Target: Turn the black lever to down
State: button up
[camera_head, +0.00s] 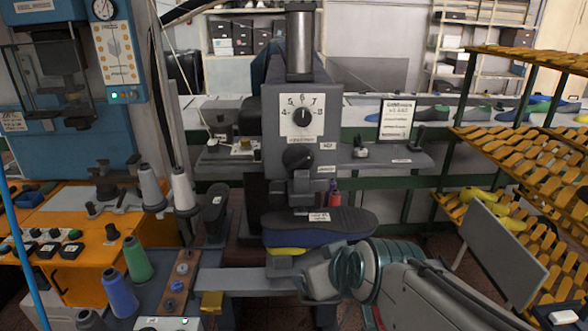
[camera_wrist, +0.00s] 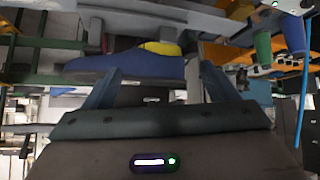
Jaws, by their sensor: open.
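A grey press machine (camera_head: 268,95) stands in the middle of the head view. On its front, below a numbered dial (camera_head: 302,117), sits a black lever (camera_head: 298,157) with a rounded hub, next to small white labels. The labels are too small to read surely, and the lever's exact angle is hard to tell. My gripper (camera_wrist: 160,68) is open and empty, its two fingers spread in the wrist view. In the head view it is low in front of the machine, below the lever and apart from it; its fingertips are not clear there.
A blue shoe last (camera_head: 290,238) with a dark sole lies upside down under the press, close to my gripper; it also shows in the wrist view (camera_wrist: 125,68). An orange rack (camera_head: 520,150) stands right. Thread cones (camera_head: 137,260) and an orange control bench (camera_head: 75,210) stand left.

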jog(key=w+a+r+n+t+b, duration=0.1)
jog(key=w+a+r+n+t, duration=0.25)
jog(key=a+r+t, duration=0.2)
jog(key=t+h, duration=0.3)
jog(key=t, duration=0.1)
send_near(300, 175)
jog(key=shift+m, duration=0.35)
jog(key=w, duration=0.3)
jog(key=w+p, duration=0.1)
jog(key=w, duration=0.2)
jog(key=w+r, duration=0.1)
jog(key=w, duration=0.2)
jog(key=shift+d+r, duration=0.1)
jog(key=shift+d, duration=0.05)
jog(key=shift+w, duration=0.65)
jog(key=shift+r, duration=0.1)
jog(key=c, duration=1)
